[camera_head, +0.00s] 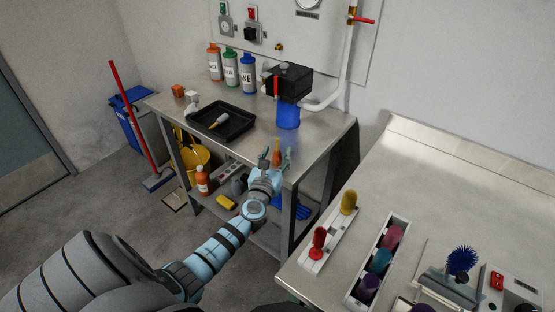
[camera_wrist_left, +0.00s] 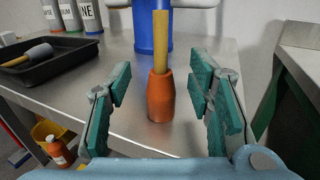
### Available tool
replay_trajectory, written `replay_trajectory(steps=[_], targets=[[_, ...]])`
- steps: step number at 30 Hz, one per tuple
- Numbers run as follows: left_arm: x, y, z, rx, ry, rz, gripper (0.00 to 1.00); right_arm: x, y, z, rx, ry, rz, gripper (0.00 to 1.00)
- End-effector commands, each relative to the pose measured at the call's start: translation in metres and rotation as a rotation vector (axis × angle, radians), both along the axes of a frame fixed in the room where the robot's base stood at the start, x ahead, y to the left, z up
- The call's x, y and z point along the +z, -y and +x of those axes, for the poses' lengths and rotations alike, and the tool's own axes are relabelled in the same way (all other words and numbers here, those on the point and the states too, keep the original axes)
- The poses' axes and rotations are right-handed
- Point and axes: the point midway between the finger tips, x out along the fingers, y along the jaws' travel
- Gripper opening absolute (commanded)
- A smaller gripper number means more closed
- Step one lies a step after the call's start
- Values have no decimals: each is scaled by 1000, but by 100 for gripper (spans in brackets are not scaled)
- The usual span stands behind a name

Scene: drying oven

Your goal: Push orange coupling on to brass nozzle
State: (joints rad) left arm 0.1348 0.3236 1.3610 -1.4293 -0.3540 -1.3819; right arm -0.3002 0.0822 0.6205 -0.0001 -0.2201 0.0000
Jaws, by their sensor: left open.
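A tapered orange piece (camera_wrist_left: 160,98), with a tan rod (camera_wrist_left: 162,42) rising from its top, stands upright near the steel bench's front edge. It looks like the orange coupling and also shows in the head view (camera_head: 277,157). My left gripper (camera_head: 275,163) is open and empty at that edge. In the left wrist view the piece appears between its teal fingers (camera_wrist_left: 160,88), with a gap on both sides; its exact depth is hard to tell. A small brass fitting (camera_head: 279,47), likely the brass nozzle, sits on the wall panel. My right gripper is not in view.
The steel bench (camera_head: 325,128) holds a black tray (camera_head: 205,131), several labelled bottles, and a black-topped blue container (camera_head: 288,116) behind the orange piece. A white pipe (camera_head: 346,60) with a red lever runs beside the panel. A second worktop with racks lies at right.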

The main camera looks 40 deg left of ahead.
Motion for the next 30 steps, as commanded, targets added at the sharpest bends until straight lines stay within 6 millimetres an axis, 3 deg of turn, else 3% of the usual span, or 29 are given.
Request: replay_trajectory(steps=[3, 8, 18, 26, 30], targets=[[-2, -5, 12, 0, -1, -1, 47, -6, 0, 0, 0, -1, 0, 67], [-1, -5, 12, 0, -1, -3, 47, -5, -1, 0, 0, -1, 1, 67], [-2, -5, 12, 0, -1, -3, 0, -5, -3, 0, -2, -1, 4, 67], [-1, -5, 12, 0, -1, -3, 0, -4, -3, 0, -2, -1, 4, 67], [10, -5, 12, 0, -1, -2, 0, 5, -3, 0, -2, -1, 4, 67]])
